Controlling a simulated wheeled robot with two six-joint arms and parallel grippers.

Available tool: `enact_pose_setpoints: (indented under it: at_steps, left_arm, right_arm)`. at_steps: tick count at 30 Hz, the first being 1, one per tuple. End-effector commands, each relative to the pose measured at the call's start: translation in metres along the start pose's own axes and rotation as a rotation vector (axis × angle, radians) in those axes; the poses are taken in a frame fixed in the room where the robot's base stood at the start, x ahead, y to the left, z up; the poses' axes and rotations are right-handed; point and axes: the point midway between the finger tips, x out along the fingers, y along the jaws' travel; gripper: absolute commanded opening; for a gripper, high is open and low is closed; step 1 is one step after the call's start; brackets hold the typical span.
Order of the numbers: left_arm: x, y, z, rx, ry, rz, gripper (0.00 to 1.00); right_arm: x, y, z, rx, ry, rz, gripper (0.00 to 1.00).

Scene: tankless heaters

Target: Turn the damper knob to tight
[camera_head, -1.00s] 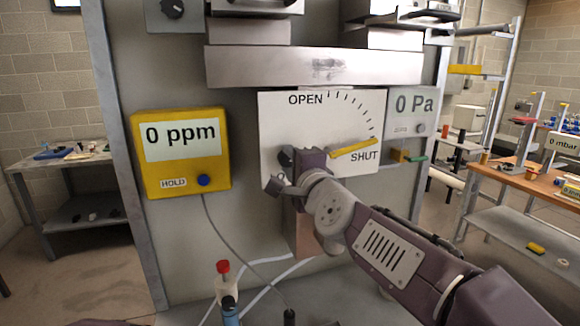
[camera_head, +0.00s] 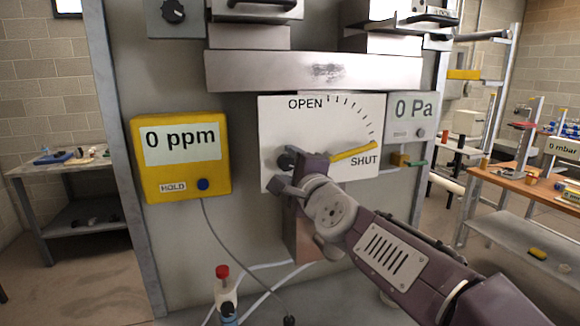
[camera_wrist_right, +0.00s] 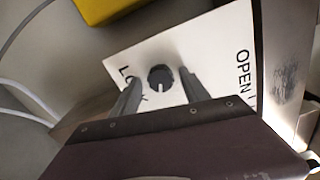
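The white damper panel (camera_head: 320,120) reads OPEN at the top and SHUT at the right. Its yellow pointer (camera_head: 354,152) lies beside SHUT. A dark round knob (camera_wrist_right: 160,78) with a pale line sits on the panel; in the head view it (camera_head: 287,160) is partly hidden by my right gripper (camera_head: 288,172). In the right wrist view the gripper's fingers stand open, one on each side of the knob, with visible gaps. A label starting with L beside the knob is mostly covered by a finger. My left gripper is not in view.
A yellow meter (camera_head: 181,157) showing 0 ppm hangs left of the panel. A grey 0 Pa gauge (camera_head: 411,118) is at the right. A metal ledge (camera_head: 310,72) juts out above. A red-capped bottle (camera_head: 224,288) and hoses are below.

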Motion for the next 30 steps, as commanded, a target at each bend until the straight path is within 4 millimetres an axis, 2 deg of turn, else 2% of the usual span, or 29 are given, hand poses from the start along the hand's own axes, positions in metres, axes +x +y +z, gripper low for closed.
enact_pose_setpoints:
  at_steps: [10, 14, 19, 21, 30]
  left_arm:
    - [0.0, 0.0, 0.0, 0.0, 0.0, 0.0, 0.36]
    - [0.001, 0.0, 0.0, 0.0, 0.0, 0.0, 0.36]
    - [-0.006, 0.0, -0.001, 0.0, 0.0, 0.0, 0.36]
    - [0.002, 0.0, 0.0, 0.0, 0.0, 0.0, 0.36]
    - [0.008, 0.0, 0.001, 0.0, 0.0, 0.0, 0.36]
  right_arm:
    - [-0.005, -0.002, 0.0, 0.0, 0.0, -0.005, 0.53]
    - [-0.025, -0.002, 0.0, 0.0, 0.0, -0.006, 0.53]
    - [-0.072, -0.004, 0.001, 0.0, -0.002, -0.005, 0.53]
    - [-0.076, 0.001, -0.001, 0.002, 0.002, -0.005, 0.53]
    - [-0.09, 0.0, 0.0, 0.001, 0.0, -0.002, 0.53]
